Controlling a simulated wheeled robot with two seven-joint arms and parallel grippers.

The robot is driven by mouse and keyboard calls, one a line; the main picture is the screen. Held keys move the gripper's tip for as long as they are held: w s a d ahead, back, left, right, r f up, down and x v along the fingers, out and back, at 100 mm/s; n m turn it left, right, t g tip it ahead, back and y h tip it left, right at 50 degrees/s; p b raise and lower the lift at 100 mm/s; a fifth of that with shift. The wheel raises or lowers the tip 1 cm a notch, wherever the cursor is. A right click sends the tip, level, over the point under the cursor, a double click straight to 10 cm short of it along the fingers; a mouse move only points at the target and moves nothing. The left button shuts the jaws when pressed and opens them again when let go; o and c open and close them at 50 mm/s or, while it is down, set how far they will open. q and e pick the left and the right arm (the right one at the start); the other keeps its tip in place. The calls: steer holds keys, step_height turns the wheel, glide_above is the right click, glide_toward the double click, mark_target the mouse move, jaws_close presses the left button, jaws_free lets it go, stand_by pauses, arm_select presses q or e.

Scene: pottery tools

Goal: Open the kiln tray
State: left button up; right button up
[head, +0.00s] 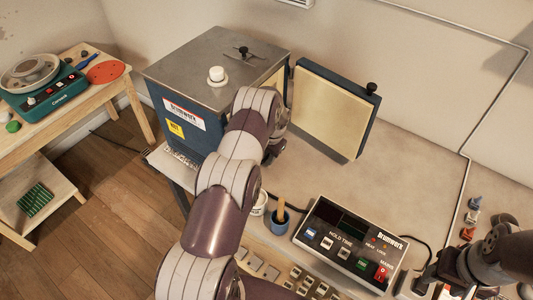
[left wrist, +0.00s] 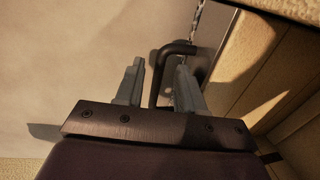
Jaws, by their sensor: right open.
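The blue kiln (head: 190,75) stands on the table, its door (head: 335,105) swung open to the right. In the left wrist view, a dark bent handle (left wrist: 178,47) rises beside a grey metal plate, which may be the tray; the tray is not clearly seen in the head view. My left gripper (head: 275,150) is at the kiln's open front, mostly hidden behind my arm. In the left wrist view, its fingers (left wrist: 160,75) are apart with the handle between them. My right gripper (head: 438,284) is open near the lower right edge, partly hidden.
A control box (head: 348,243) sits in front of the open door. A blue cup (head: 279,222) with a wooden tool stands left of it. Tan kiln bricks (left wrist: 265,75) line the right of the left wrist view. A wooden stand (head: 70,115) holds a pottery wheel at left.

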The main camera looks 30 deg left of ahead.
arm_select(q)
jaws_close()
steer(key=d+b, duration=0.1)
steer(key=d, duration=0.5)
steer(key=s+d+b, duration=0.1)
steer(key=d, duration=0.5)
steer(key=d+b, duration=0.2)
steer(key=d, duration=0.4)
steer(key=shift+s+d, duration=0.2)
jaws_free()
